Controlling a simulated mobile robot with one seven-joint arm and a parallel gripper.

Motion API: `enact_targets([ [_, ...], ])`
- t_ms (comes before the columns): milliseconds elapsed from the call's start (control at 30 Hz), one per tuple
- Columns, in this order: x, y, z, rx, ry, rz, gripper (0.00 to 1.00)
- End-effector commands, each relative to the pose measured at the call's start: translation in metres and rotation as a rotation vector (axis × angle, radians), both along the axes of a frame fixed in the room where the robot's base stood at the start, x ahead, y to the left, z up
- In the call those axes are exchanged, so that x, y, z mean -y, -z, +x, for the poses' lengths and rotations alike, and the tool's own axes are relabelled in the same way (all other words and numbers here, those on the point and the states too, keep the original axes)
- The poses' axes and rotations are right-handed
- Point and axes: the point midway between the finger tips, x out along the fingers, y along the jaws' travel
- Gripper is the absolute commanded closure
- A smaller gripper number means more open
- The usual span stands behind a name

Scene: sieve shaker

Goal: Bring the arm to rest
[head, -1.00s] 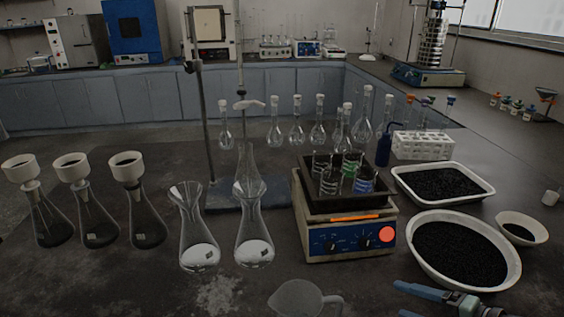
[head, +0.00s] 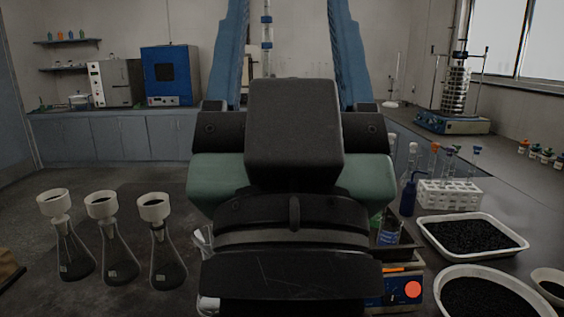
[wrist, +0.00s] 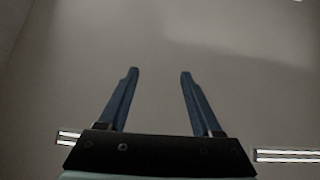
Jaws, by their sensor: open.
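My gripper (head: 287,15) stands raised and upright close in front of the head camera, filling the middle of that view. Its two blue fingers point up and are spread apart, with nothing between them; their tips run off the top edge. In the wrist view my gripper (wrist: 160,72) is also open and empty, facing a plain ceiling with strip lights (wrist: 285,155). My black and green wrist body hides much of the bench behind it.
Flasks with white funnels (head: 112,240) stand at the left. A hot plate (head: 405,290) is partly hidden behind my arm. A white rack (head: 450,193), a tray of black granules (head: 475,237), a round basin (head: 480,297) and a sieve shaker (head: 455,105) are at the right.

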Motion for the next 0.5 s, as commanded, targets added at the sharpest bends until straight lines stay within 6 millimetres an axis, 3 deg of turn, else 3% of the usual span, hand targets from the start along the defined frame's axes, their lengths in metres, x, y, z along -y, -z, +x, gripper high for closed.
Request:
enact_targets([
  [33,-0.008,-0.023,-0.02,0.057,-0.001,-0.01,0.34],
  [200,-0.005,-0.08,-0.013,0.038,0.002,-0.007,0.34],
  [333,-0.005,-0.11,-0.013,0.036,0.0,-0.007,0.34],
  [500,-0.005,-0.129,-0.012,0.034,0.0,-0.007,0.34],
])
